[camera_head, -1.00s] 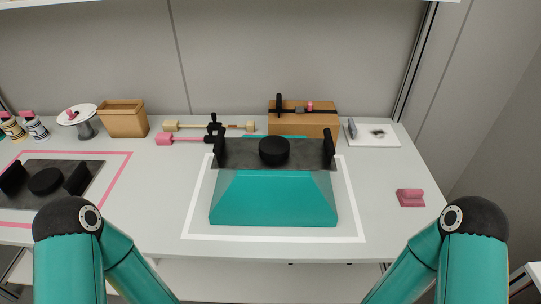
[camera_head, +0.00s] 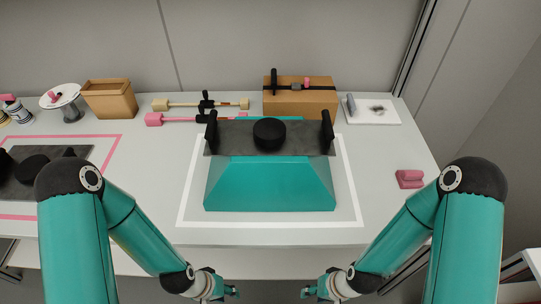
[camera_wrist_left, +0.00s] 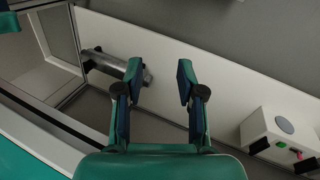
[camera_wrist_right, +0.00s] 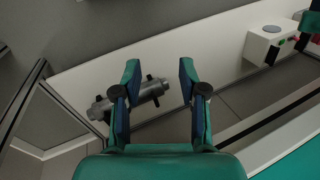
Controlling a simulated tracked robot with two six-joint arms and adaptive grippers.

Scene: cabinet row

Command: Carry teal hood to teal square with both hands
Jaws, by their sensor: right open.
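The teal hood (camera_head: 270,185) stands on the counter inside a white square outline (camera_head: 270,224). It has a dark grey top plate, a black round knob (camera_head: 269,133) and a black handle at each end, the left one (camera_head: 211,132) and the right one (camera_head: 327,132). No teal square outline is clearly visible. My left gripper (camera_head: 232,291) and my right gripper (camera_head: 308,292) are low in front of the counter, apart from the hood. In the left wrist view my left gripper (camera_wrist_left: 158,72) is open and empty. In the right wrist view my right gripper (camera_wrist_right: 159,72) is open and empty.
A pink square outline (camera_head: 119,143) with a dark handled plate (camera_head: 68,167) lies left. Behind the hood are a wooden box (camera_head: 300,101) and mallets (camera_head: 200,104). A pink block (camera_head: 409,179) lies right. A white box (camera_wrist_left: 283,135) shows in the left wrist view.

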